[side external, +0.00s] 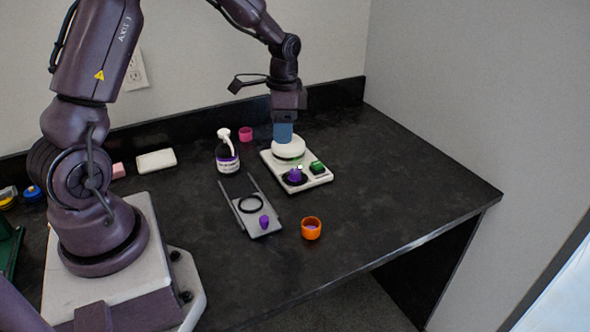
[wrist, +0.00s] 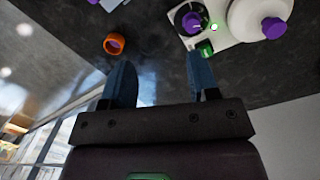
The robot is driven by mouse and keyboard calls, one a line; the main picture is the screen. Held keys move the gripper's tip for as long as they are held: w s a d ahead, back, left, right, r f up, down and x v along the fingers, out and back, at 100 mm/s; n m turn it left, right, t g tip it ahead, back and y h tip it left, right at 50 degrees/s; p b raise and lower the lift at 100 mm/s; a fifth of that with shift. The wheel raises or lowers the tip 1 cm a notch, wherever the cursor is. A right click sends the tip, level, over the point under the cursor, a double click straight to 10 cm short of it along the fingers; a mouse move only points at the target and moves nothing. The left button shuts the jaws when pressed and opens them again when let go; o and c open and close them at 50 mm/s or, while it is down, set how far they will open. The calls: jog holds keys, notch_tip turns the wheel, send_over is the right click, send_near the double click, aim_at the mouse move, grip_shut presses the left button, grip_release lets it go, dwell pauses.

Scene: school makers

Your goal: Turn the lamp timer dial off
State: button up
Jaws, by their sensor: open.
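A white base plate (side external: 319,181) on the dark table carries a purple knob (side external: 295,175) on a black disc, a green block (side external: 317,168) and a round white part (side external: 289,149). I cannot tell for certain which is the timer dial. In the wrist view, the purple knob on the black disc (wrist: 191,21) and the green block (wrist: 205,48) show at the top, with a small lit green spot between. The white part (wrist: 250,12) bears another purple knob (wrist: 274,28). My gripper (side external: 283,141) is open and empty, near the white part; contact is unclear. Its blue fingers show in the wrist view (wrist: 161,72).
A grey slide (side external: 258,226) with a black ring and purple peg lies left of the plate, an orange cup (side external: 311,229) in front. A pump bottle (side external: 228,155) and pink cup (side external: 245,134) stand behind left. The table's right side is clear.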

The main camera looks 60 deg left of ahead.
aim_at(295, 171)
jog(key=w+a+f+m, duration=0.3)
jog(key=w+m, duration=0.2)
jog(key=m, duration=0.1)
jog(key=shift+t, duration=0.4)
notch_tip(295, 171, down, 12)
jog(key=shift+s, duration=0.15)
jog(key=c, duration=0.9)
jog(key=shift+c, duration=0.2)
